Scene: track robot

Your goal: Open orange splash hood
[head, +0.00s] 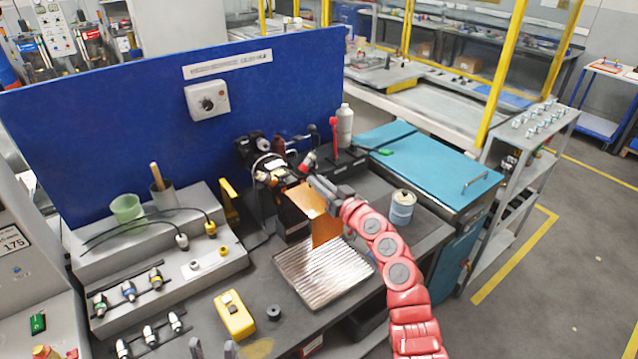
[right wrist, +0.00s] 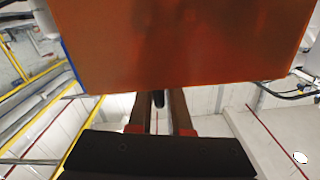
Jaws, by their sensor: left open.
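The orange splash hood (head: 326,232) is a see-through orange sheet on the dark bench machine (head: 262,190), above a ribbed metal tray (head: 325,275). My right gripper (head: 322,188) is at the hood's upper right edge. In the right wrist view the hood (right wrist: 180,45) fills the top, and the fingers of my right gripper (right wrist: 160,105) run up behind its lower edge. A gap shows between these fingers, but their tips are hidden, so I cannot tell whether they grip the hood. My left gripper (head: 212,348) shows only its two parted fingertips at the bottom edge, away from the hood.
A yellow device (head: 234,315) and a small black ring (head: 274,313) lie on the bench near my left gripper. A can (head: 401,208) stands right of my right arm, and a grey bottle (head: 345,127) stands behind. A stepped rack (head: 165,270) with fittings fills the left.

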